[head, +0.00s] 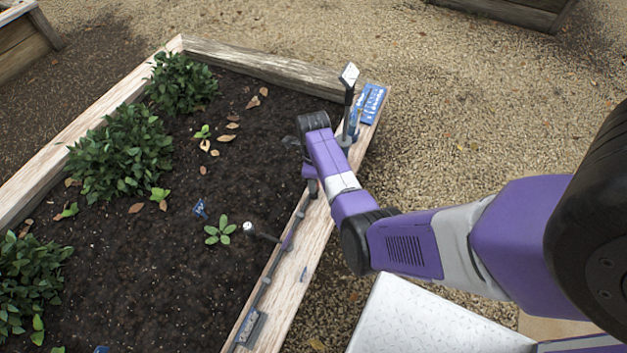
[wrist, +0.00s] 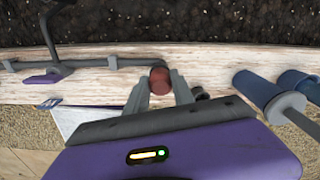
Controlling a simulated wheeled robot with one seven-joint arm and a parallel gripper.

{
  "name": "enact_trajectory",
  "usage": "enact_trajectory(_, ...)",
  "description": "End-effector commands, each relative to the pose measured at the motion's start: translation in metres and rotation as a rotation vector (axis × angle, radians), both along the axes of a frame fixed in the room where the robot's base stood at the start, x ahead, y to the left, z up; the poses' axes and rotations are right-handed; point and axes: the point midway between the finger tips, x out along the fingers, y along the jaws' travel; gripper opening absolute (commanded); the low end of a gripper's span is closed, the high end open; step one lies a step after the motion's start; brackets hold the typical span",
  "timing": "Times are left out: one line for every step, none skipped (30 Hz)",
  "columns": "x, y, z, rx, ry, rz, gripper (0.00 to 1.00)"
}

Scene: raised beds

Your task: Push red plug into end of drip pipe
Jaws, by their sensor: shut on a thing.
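The red plug (wrist: 159,82) shows as a dark red round piece between the fingertips of my gripper (wrist: 161,79) in the wrist view. My gripper is shut on it above the timber rim. The grey drip pipe (wrist: 100,63) runs along the rim from the left, and its end lies right by the plug. I cannot tell whether plug and pipe touch or overlap. In the head view my gripper (head: 312,188) is low over the rim at the far end of the pipe (head: 268,277). The plug cannot be made out there.
The raised bed's timber rim (head: 312,240) runs beneath the pipe. A post with a pale head (head: 349,76) and a blue card (head: 372,103) stand beyond my gripper. Blue cylinders (wrist: 258,88) lie close right in the wrist view. Gravel (head: 470,120) outside the bed is open.

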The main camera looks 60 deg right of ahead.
Motion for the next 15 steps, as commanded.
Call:
enact_trajectory(0.0003,-0.0001,0.0003,0.000,0.000,0.000,0.00)
enact_trajectory(0.0001,-0.0001,0.0003,0.000,0.000,0.000,0.00)
enact_trajectory(0.0001,-0.0001,0.0004,0.000,0.000,0.000,0.00)
enact_trajectory(0.0001,-0.0001,0.0004,0.000,0.000,0.000,0.00)
enact_trajectory(0.0001,-0.0001,0.0004,0.000,0.000,0.000,0.33)
enact_trajectory(0.0001,-0.0001,0.0004,0.000,0.000,0.000,0.41)
enact_trajectory(0.0001,-0.0001,0.0004,0.000,0.000,0.000,0.47)
enact_trajectory(0.0001,-0.0001,0.0004,0.000,0.000,0.000,0.53)
enact_trajectory(0.0001,-0.0001,0.0004,0.000,0.000,0.000,0.55)
enact_trajectory(0.0001,-0.0001,0.0004,0.000,0.000,0.000,0.55)
enact_trajectory(0.0001,-0.0001,0.0004,0.000,0.000,0.000,0.55)
enact_trajectory(0.0001,-0.0001,0.0004,0.000,0.000,0.000,0.55)
enact_trajectory(0.0001,0.0000,0.0004,0.000,0.000,0.000,0.55)
enact_trajectory(0.0001,-0.0001,0.0004,0.000,0.000,0.000,0.55)
enact_trajectory(0.0001,-0.0001,0.0004,0.000,0.000,0.000,0.55)
